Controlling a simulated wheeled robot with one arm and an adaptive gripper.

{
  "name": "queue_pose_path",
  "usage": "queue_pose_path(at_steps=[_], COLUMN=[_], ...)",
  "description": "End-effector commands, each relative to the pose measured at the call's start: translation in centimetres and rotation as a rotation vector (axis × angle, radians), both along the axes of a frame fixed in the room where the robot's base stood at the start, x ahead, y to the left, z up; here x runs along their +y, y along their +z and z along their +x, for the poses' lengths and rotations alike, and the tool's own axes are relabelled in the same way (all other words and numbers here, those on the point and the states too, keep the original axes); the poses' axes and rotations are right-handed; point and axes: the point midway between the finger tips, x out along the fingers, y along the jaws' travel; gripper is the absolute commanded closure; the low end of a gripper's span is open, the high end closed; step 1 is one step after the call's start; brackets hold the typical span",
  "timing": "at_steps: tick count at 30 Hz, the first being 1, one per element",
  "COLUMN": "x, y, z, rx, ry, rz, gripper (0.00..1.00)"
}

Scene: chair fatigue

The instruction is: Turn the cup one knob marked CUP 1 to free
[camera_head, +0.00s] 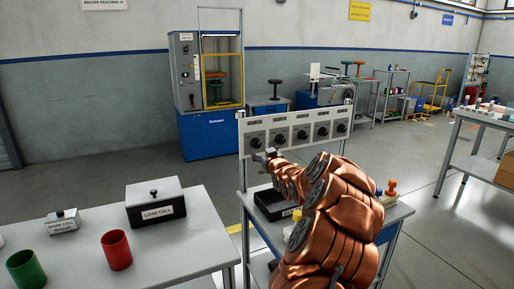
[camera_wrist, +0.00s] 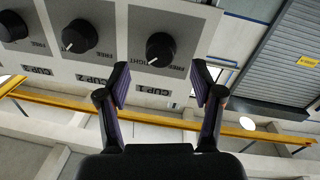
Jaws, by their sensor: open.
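The control panel (camera_head: 270,126) is a pale upright board with a row of dark round knobs. The CUP 1 knob (camera_head: 256,138) is the leftmost one in the head view. In the wrist view the panel appears upside down, and the CUP 1 knob (camera_wrist: 160,48) is black with a pale pointer line slanting to the lower left, on the TIGHT label's side. The FREE label (camera_wrist: 173,68) is at its lower right. My gripper (camera_wrist: 161,72) is open and empty, its two fingers apart. The knob lies ahead, between the fingertip lines; contact is not seen.
The CUP 2 knob (camera_wrist: 79,36) sits left of CUP 1 in the wrist view. Below the panel are a black tray (camera_head: 272,207) and small coloured items.

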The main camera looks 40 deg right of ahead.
Motion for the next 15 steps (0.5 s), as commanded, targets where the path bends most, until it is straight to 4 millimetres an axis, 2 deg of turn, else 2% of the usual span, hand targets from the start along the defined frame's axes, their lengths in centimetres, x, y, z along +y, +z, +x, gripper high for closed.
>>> queue_pose_path(at_steps=[6,15], x=[-0.9,-1.7], y=[0.0,0.0], z=[2.5,4.4], rx=[0.002,0.002], ry=[0.003,0.004], rz=[-0.001,0.001], gripper=[0.34,0.34])
